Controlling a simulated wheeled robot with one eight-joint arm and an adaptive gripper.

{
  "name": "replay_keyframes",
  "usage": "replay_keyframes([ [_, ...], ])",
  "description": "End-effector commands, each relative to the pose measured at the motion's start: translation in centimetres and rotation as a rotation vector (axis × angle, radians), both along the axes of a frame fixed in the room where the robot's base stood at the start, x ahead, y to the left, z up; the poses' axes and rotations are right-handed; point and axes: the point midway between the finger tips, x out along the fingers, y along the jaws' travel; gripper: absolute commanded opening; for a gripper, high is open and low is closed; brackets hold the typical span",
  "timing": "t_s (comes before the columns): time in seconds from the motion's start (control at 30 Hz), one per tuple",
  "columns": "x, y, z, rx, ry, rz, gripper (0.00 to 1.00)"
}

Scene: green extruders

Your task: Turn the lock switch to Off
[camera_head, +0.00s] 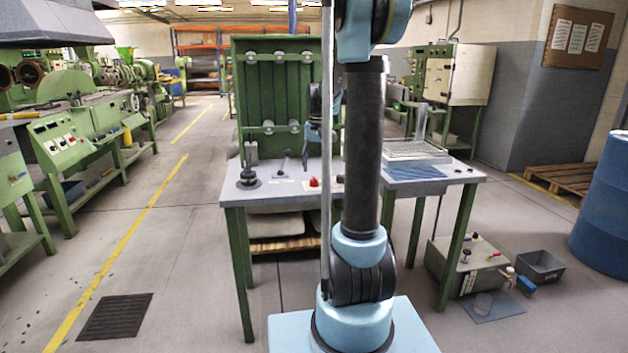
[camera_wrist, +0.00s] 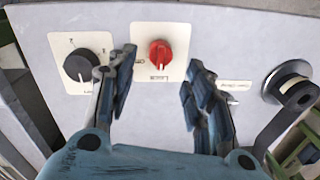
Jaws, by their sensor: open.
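The lock switch is a red rotary knob (camera_wrist: 160,54) on a white plate with a label reading "Lock" below it in the wrist view. A small label, partly hidden by a finger, is at the plate's left. In the head view the red knob (camera_head: 314,183) sits on the grey table top (camera_head: 270,190). My gripper (camera_wrist: 160,82) is open, with one finger on each side of the knob's plate in the wrist view. The knob lies ahead between the fingers, with visible gaps at both sides. Whether the fingertips are at knob height I cannot tell.
A black rotary knob (camera_wrist: 81,66) is left of the switch in the wrist view. A green rack (camera_head: 277,100) stands behind the table. My arm hides part of the table.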

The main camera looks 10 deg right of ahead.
Motion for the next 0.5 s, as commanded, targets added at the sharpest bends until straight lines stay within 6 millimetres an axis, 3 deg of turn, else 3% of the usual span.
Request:
replay_keyframes([
  [0.2,0.0,0.2,-3.3,0.0,0.0,0.001,0.47],
  [0.5,0.0,0.3,-5.4,0.0,0.0,0.001,0.47],
])
